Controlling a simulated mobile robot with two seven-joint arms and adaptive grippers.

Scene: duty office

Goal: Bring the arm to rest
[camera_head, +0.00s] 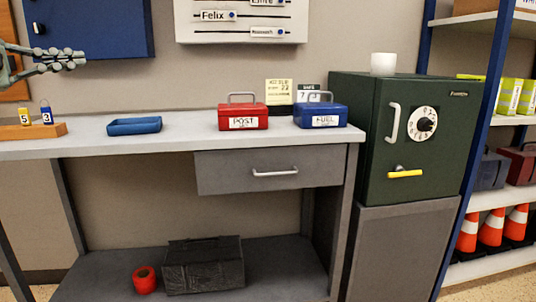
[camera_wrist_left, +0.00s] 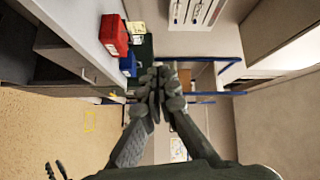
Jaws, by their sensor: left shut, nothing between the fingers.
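My left gripper (camera_head: 70,60) comes in at the upper left of the head view, above the left part of the desk and in front of the wall. Its fingers are shut and hold nothing. In the left wrist view the closed fingertips (camera_wrist_left: 161,78) meet at the middle of the picture, with free air around them. The gripper is apart from the desk and everything on it.
The desk (camera_head: 180,142) bears a wooden block with tags (camera_head: 32,131), a blue tray (camera_head: 134,126), a red box (camera_head: 243,117) and a blue box (camera_head: 320,115). A green safe (camera_head: 450,150) with a white cup (camera_head: 383,64) stands right. Shelves (camera_head: 500,195) lie beyond.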

